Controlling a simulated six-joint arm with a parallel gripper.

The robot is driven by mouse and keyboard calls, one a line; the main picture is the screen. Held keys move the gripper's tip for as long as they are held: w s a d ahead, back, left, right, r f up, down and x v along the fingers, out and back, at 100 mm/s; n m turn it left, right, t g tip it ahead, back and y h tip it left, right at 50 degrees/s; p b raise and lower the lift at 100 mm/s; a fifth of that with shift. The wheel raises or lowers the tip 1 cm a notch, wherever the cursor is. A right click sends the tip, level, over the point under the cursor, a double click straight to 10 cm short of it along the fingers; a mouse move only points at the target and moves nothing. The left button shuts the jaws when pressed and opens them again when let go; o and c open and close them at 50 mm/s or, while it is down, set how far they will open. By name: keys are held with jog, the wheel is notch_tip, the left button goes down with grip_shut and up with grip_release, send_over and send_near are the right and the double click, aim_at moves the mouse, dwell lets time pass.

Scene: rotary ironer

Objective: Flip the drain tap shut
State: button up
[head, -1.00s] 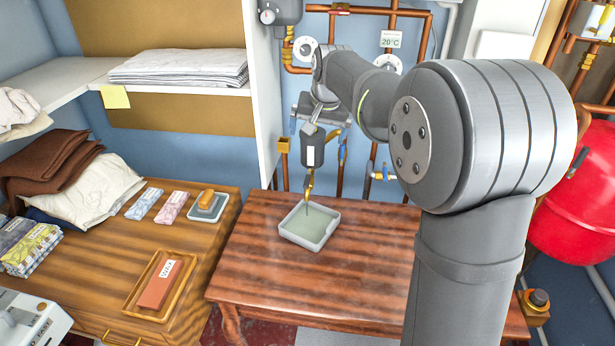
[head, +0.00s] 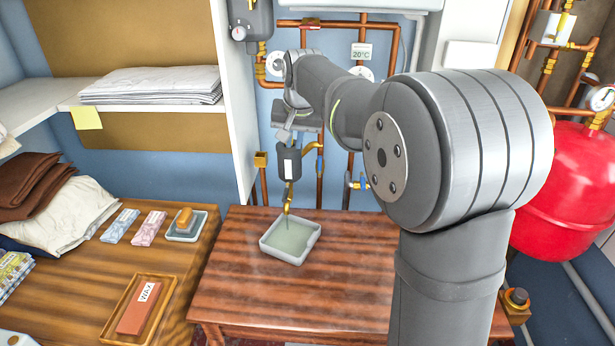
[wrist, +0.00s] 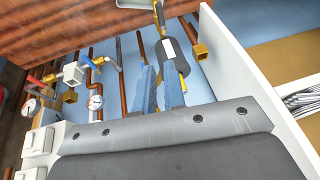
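The drain tap (head: 288,197) is a small brass fitting with a yellow part under a dark grey canister (head: 289,161). A thin dark line runs from it down to a pale tray (head: 290,238) on the table. The tap's yellow part shows at the top of the wrist view (wrist: 159,14). In the wrist view my gripper (wrist: 158,72) has two blue fingers apart with nothing held between them, just in front of the canister (wrist: 172,60). In the head view my arm and the canister largely hide the fingers. The tap's exact lever position is hard to tell.
Copper pipes and gauges line the blue wall behind. A white shelf panel (head: 232,100) stands close to the left. The wooden table (head: 240,290) is mostly clear around the tray. A red tank (head: 567,190) stands at right.

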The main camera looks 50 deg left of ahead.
jog(key=s+a+f+t, duration=0.1)
jog(key=f, duration=0.1)
jog(key=s+a+f+t+h, duration=0.1)
jog(key=f, duration=0.2)
jog(key=s+a+f+t+h, duration=0.1)
jog(key=f, duration=0.2)
jog(key=shift+s+n+t, duration=0.15)
jog(key=shift+n+t, duration=0.15)
jog(key=shift+t, duration=0.1)
grip_shut()
jog(key=s+a+f+n+t, duration=0.1)
jog(key=s+a+f+t, duration=0.3)
jog(key=s+a, duration=0.1)
jog(key=shift+s+a+n+t+y, duration=0.2)
jog(key=shift+s+n+t+y, duration=0.2)
jog(key=shift+s, duration=0.15)
jog(key=shift+w, duration=0.1)
send_near(285, 190)
jog(key=w+a, duration=0.3)
jog(key=shift+w+d+f, duration=0.25)
jog(key=shift+d+f, duration=0.05)
jog(key=shift+f, duration=0.3)
jog(key=shift+w+d+f, duration=0.2)
jog(key=shift+d+f, duration=0.05)
jog(key=shift+f, duration=0.3)
jog(key=shift+w+d+f, duration=0.25)
jog(key=shift+d+f, duration=0.05)
jog(key=shift+f, duration=0.3)
